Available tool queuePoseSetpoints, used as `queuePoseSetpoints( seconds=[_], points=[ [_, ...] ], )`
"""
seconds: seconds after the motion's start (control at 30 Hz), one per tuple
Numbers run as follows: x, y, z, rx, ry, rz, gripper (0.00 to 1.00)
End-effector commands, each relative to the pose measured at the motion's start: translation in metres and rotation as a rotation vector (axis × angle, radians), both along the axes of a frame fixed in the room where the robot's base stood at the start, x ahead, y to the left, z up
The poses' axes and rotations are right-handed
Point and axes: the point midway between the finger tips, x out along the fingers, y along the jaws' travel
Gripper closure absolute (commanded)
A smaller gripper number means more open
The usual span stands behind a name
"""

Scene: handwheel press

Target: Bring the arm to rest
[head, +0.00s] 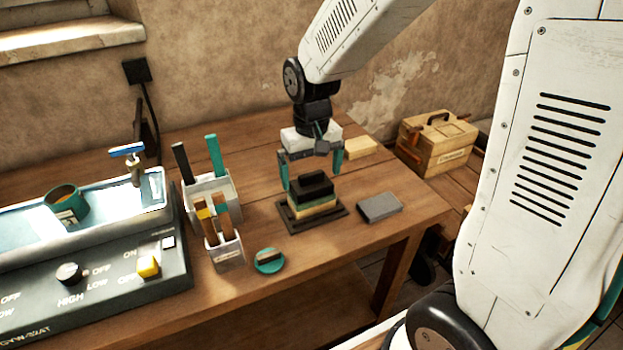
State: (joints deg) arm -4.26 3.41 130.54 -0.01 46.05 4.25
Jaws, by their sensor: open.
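My gripper (313,172) hangs from the white arm over the right part of the wooden table. Its two green fingers are spread apart, one on each side above a black-handled block. The block (313,199) has a black top over yellowish and green layers and stands on a dark base plate (300,222). The fingertips are close to the block's top; I cannot tell whether they touch it. Nothing is clearly held between the fingers.
A grey box (379,207) lies right of the block, and a yellowish block (361,148) lies behind. A wooden case (436,143) stands beyond the right edge.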

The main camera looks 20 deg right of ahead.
Motion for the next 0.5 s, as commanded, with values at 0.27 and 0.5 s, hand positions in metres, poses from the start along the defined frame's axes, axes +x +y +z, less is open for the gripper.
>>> queuePoseSetpoints(
  seconds=[0.27,0.5],
  points=[
    [0.001,0.000,0.042,0.000,-0.004,0.000,0.00],
    [-0.001,0.000,0.049,0.000,0.004,0.004,0.00]
  ],
)
